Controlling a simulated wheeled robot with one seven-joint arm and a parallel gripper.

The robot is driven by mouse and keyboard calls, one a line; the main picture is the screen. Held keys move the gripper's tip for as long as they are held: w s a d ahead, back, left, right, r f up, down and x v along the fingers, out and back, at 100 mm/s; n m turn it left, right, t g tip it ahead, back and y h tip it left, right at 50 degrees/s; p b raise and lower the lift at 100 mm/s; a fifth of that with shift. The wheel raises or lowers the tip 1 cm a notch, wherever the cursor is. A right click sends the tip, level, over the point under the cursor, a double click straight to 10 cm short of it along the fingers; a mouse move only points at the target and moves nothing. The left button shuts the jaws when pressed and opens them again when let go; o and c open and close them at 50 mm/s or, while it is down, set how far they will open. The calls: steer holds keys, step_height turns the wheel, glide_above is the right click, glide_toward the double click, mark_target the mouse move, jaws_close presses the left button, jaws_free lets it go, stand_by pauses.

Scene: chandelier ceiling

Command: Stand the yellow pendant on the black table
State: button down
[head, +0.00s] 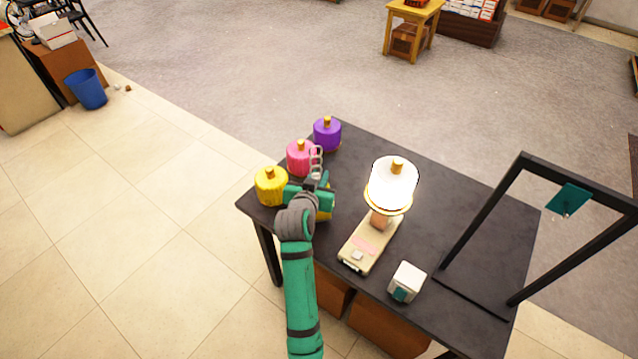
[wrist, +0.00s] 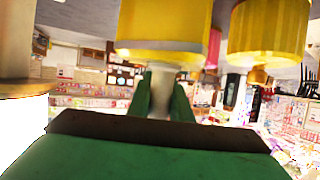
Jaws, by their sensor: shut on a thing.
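My gripper (head: 318,184) is over the left part of the black table (head: 424,167), shut on a yellow pendant (wrist: 162,22). In the wrist view, my green fingers (wrist: 162,98) close around its pale narrow neck. In the head view this pendant (head: 326,208) is mostly hidden behind my gripper, and a grey chain (head: 316,160) shows above. I cannot tell whether its base touches the table. A second yellow pendant (head: 271,188) stands upright on the table just left of my gripper. It also shows at right in the wrist view (wrist: 266,32).
Pink (head: 299,158) and purple (head: 327,134) pendants stand behind my gripper. A white box (head: 407,281) and a black frame (head: 482,215) are farther right. The table's back middle is clear.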

steer(key=shift+f, duration=1.5)
steer(key=c, duration=1.6)
jaws_free()
